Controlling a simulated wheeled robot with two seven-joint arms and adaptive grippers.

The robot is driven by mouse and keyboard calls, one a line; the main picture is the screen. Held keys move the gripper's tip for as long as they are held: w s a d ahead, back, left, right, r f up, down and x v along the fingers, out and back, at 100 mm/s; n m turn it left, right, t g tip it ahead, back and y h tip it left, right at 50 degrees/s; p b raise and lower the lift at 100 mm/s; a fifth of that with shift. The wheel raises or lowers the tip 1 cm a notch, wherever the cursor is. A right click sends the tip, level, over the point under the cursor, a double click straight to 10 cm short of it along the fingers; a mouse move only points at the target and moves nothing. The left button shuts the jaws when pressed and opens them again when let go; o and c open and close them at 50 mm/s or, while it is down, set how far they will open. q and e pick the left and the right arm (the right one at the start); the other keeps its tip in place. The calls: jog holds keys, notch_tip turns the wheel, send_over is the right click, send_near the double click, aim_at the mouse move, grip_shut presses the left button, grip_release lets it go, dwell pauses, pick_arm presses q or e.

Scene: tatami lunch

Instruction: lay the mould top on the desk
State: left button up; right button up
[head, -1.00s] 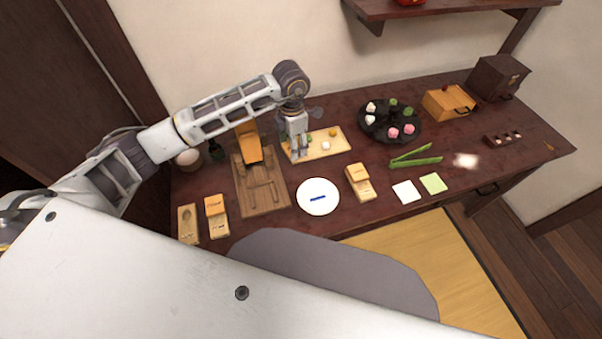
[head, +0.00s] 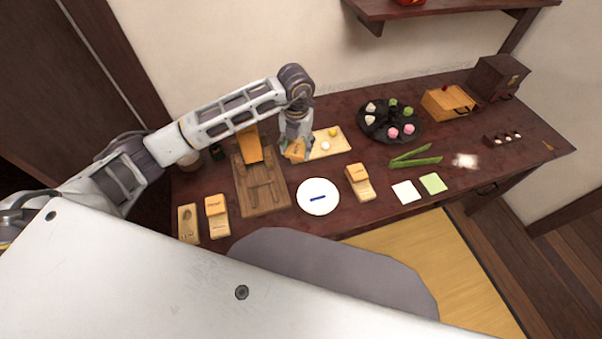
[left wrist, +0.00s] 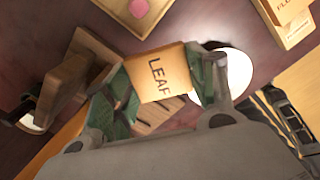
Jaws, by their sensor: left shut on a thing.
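The mould top (head: 296,151) is a small light-wood block. In the left wrist view its face (left wrist: 158,75) reads "LEAF". My left gripper (left wrist: 160,82) is shut on it, with green-padded fingers on both sides. In the head view the left gripper (head: 295,145) holds it over the desk (head: 285,205), between the brown wooden board and the pale board. How high it is above the desk I cannot tell. An open mould base (head: 188,223) with a hollow lies at the desk's left front.
A closed mould (head: 217,216) stands beside the base, and another mould (head: 358,182) is right of the white plate (head: 318,189). The brown board (head: 252,200) carries tools. A pale board (head: 338,150), dark round tray (head: 372,130) and green tongs (head: 415,160) lie further right.

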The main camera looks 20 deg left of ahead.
pick_arm(q)
jog(key=n, duration=0.5)
jog(key=shift+s+d+f, duration=0.1)
jog(key=shift+d, duration=0.25)
jog(key=shift+s+d+f+n, duration=0.1)
jog(key=shift+d+n, duration=0.1)
jog(key=shift+n, duration=1.3)
jog(key=shift+d+n, duration=0.2)
jog(key=shift+n, duration=1.3)
send_over(301, 173)
jog(key=shift+f, duration=3.1)
jog(key=shift+f, duration=1.9)
jog(key=shift+f, duration=0.1)
jog(key=o, duration=0.9)
